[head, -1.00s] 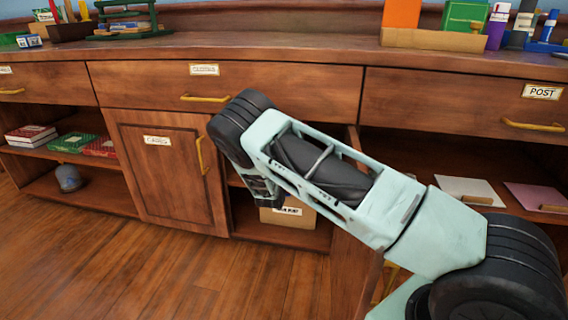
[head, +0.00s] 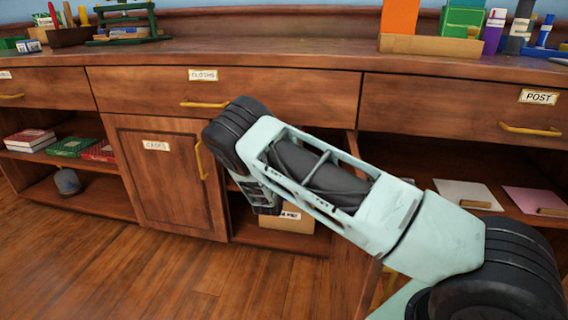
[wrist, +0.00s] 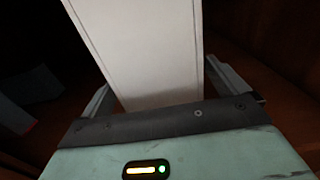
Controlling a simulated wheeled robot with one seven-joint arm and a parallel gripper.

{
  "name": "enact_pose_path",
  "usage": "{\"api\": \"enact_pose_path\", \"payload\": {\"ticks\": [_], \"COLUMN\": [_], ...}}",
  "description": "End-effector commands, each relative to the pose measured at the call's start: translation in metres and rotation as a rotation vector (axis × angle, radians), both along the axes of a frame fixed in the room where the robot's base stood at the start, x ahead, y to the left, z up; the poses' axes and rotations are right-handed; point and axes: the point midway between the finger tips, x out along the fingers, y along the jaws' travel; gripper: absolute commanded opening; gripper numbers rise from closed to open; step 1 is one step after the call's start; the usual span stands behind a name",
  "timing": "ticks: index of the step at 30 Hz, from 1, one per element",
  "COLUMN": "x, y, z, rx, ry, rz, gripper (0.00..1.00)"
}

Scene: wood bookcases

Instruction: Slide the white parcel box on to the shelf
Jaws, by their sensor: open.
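The white parcel box (wrist: 146,45) fills the middle of the wrist view, a long pale face running away from my gripper (wrist: 162,92). My gripper is open, with one finger on either side of the box's near end. I cannot tell whether the fingers touch it. In the head view my arm reaches into the open compartment right of the cupboard door. The hand (head: 262,194) shows only partly there, and the box is hidden behind my arm. The shelf inside is mostly hidden too.
A brown labelled box (head: 288,217) stands at the bottom of the same compartment. The cupboard door (head: 165,185) is shut to its left, under a shut drawer (head: 270,93). Red and green boxes (head: 72,146) lie on the left shelf. Clear wooden floor (head: 150,280) lies in front.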

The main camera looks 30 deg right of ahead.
Motion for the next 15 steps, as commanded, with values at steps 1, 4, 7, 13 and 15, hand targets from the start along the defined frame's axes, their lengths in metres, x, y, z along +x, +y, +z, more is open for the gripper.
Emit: {"api": "enact_pose_path", "payload": {"ticks": [1,4,7,13,15], "x": [-0.006,-0.021,-0.038,-0.071,-0.082], "y": [0.007,0.023,0.040,0.073,0.083], "z": [0.004,0.005,0.005,0.005,0.004], "rx": [0.000,-0.001,-0.002,-0.002,-0.003], "ry": [0.003,0.004,0.005,0.004,0.003], "rz": [0.002,0.004,0.004,0.004,0.003], "gripper": [0.98,0.98,0.98,0.98,0.98]}}
